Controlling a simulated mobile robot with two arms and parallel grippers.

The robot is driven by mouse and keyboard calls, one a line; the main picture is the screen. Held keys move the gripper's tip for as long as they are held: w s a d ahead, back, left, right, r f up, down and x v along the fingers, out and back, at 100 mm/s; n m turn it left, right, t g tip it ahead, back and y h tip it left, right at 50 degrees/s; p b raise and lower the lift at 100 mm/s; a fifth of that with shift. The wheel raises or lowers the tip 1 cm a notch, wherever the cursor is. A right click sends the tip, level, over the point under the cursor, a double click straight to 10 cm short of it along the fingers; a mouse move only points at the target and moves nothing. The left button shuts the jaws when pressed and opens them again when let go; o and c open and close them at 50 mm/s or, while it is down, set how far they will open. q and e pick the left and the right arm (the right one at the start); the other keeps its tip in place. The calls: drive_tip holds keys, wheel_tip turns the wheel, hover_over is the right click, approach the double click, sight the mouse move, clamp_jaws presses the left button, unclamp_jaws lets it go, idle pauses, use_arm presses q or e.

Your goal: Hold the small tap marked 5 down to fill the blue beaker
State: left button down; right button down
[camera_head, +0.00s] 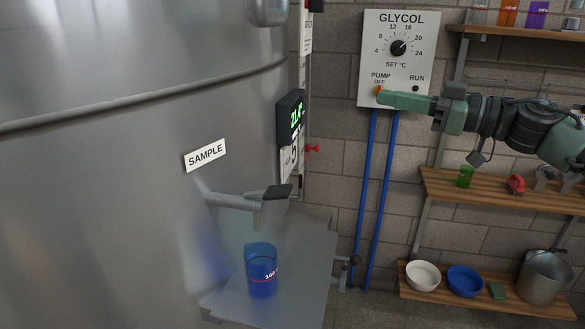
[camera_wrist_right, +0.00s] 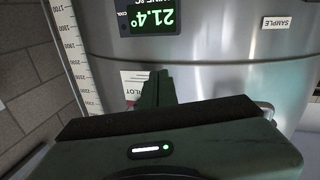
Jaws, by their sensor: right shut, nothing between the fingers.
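The small grey sample tap (camera_head: 232,201) sticks out of the steel tank under a sign reading SAMPLE (camera_head: 205,155). Its dark lever (camera_head: 271,192) lies roughly level. I see no 5 on it. The blue beaker (camera_head: 261,274) stands upright below the spout, with a red line and a 100 mark. Whether it holds liquid I cannot tell. My right gripper (camera_head: 382,96) is shut and empty, well to the right of and above the tap, in front of the glycol panel in the picture. Its fingers also show in the right wrist view (camera_wrist_right: 155,88). My left gripper is not in view.
The beaker stands on a grey shelf (camera_head: 310,262) against the tank (camera_head: 110,190). A lit display (camera_head: 292,116) and a red valve (camera_head: 313,149) sit right of the tap. The glycol panel (camera_head: 397,25), blue pipes (camera_head: 367,190) and loaded wooden shelves (camera_head: 440,185) are farther right.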

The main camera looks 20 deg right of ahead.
drive_tip(key=s+a+r+n+g+h, duration=0.1)
drive_tip(key=s+a+g, duration=0.6)
drive_tip(key=s+a, duration=0.7)
drive_tip(key=a+r+n, duration=0.1)
drive_tip(key=a, duration=0.2)
drive_tip(key=shift+h, duration=0.3)
drive_tip(key=shift+a+r, duration=0.1)
drive_tip(key=p, duration=0.4)
hover_over(291, 191)
drive_tip(key=f, duration=0.3)
drive_tip(key=a+f, duration=0.1)
drive_tip(key=shift+w+f, duration=0.3)
drive_tip(key=f, duration=0.1)
drive_tip(key=f+p, duration=0.1)
drive_tip(key=f, duration=0.1)
drive_tip(key=shift+s+d, duration=0.2)
drive_tip(key=shift+d, duration=0.2)
drive_tip(key=shift+s+d+f, duration=0.1)
drive_tip(key=shift+f, duration=0.35)
